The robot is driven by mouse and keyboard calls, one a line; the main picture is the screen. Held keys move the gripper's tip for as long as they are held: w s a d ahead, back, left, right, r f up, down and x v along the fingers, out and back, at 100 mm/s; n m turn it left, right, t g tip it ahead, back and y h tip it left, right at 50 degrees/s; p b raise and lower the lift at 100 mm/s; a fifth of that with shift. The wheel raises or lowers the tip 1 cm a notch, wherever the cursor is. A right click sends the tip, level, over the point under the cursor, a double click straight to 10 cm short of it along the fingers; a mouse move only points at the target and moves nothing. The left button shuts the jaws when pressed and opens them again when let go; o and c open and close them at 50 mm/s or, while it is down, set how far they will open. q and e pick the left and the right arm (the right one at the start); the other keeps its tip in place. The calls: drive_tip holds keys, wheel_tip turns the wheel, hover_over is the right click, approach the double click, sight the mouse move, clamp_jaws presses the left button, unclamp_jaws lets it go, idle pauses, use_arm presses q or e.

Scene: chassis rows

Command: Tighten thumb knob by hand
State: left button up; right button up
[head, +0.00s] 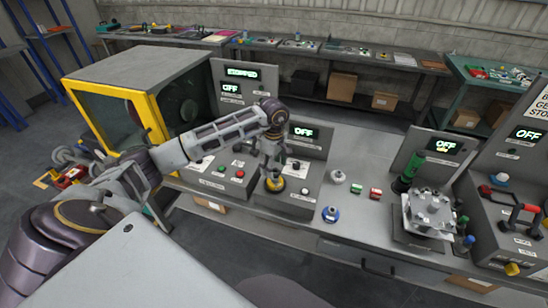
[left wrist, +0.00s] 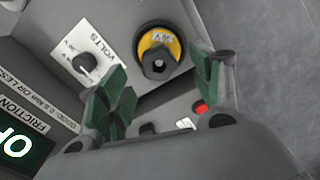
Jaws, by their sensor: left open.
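A dark knob with a round hole in its face (left wrist: 160,62) sits on a yellow disc on a sloped grey control panel (head: 290,190). In the head view the yellow disc (head: 274,184) shows just below my left gripper (head: 272,168). In the left wrist view the two green-padded fingers of my left gripper (left wrist: 160,72) are spread apart, with the knob beyond and between them. No contact with the knob shows. Which knob is the thumb knob is not marked. My right gripper is out of view.
A small black knob (left wrist: 84,64) beside a VOLTS label and a red button (left wrist: 201,107) lie close to the fingers. Behind the panel stands an OFF display (head: 303,132). A yellow-framed machine (head: 125,95) is at the left. A metal fixture (head: 430,212) stands on the bench at the right.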

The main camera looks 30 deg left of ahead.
use_arm(q)
drive_tip(key=shift+f, duration=1)
drive_tip(key=c, duration=1)
drive_tip(key=shift+w+m+b, duration=0.1)
drive_tip(key=shift+m+b, duration=1.4)
drive_tip(key=shift+m, duration=0.7)
drive_tip(key=shift+m+b, duration=0.4)
drive_tip(key=shift+m, duration=0.3)
drive_tip(key=shift+w+m+b, duration=0.1)
drive_tip(key=shift+m+b, duration=1.15)
drive_tip(key=shift+m, duration=0.75)
drive_tip(key=shift+d+m+b, duration=0.1)
drive_tip(key=shift+m+b, duration=0.3)
drive_tip(key=shift+m, duration=0.4)
